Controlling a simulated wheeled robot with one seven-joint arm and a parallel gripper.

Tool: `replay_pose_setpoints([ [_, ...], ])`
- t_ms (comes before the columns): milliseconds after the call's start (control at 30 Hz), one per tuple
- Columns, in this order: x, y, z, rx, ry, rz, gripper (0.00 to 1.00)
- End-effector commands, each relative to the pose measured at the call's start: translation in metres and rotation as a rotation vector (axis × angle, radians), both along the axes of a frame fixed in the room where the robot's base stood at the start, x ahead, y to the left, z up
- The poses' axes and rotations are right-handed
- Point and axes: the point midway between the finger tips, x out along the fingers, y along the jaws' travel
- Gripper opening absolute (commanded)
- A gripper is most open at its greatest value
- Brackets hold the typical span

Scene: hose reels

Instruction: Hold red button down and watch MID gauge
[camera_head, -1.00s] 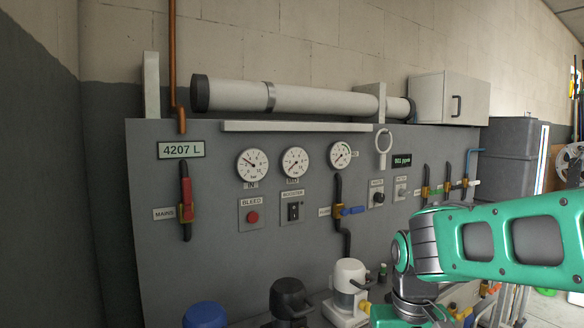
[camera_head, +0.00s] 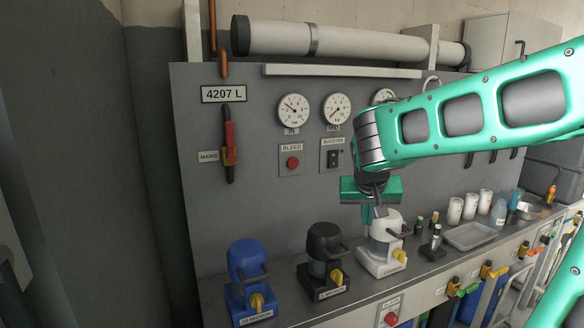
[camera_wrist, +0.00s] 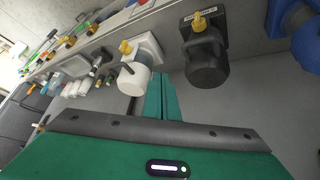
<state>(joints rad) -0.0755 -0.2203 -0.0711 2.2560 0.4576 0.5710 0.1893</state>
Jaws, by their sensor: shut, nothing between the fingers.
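The red button (camera_head: 292,163) sits on a small plate marked BLEED on the grey panel, under the left gauge (camera_head: 293,110). The MID gauge (camera_head: 337,107) is a round white dial to its right; its needle is too small to read surely. My gripper (camera_head: 368,217) is shut and empty. It points down in front of the panel, right of and lower than the button, apart from it. In the wrist view my gripper's green fingers (camera_wrist: 160,82) lie together beside the white filter housing (camera_wrist: 134,76). The button is not seen in that view.
Blue (camera_head: 248,270), black (camera_head: 324,255) and white (camera_head: 384,240) housings stand on the bench below. A second red button (camera_head: 391,320) is on the bench front. A red-handled MAINS valve (camera_head: 229,145) is left, a booster switch (camera_head: 333,157) right of the BLEED button.

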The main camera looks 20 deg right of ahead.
Motion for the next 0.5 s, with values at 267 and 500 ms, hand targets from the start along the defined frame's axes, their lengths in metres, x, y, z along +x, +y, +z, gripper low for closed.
replay_pose_setpoints([
  [267,0.097,0.048,0.043,-0.086,-0.208,0.055,0.00],
  [500,0.141,0.083,0.068,-0.115,-0.326,0.085,0.00],
])
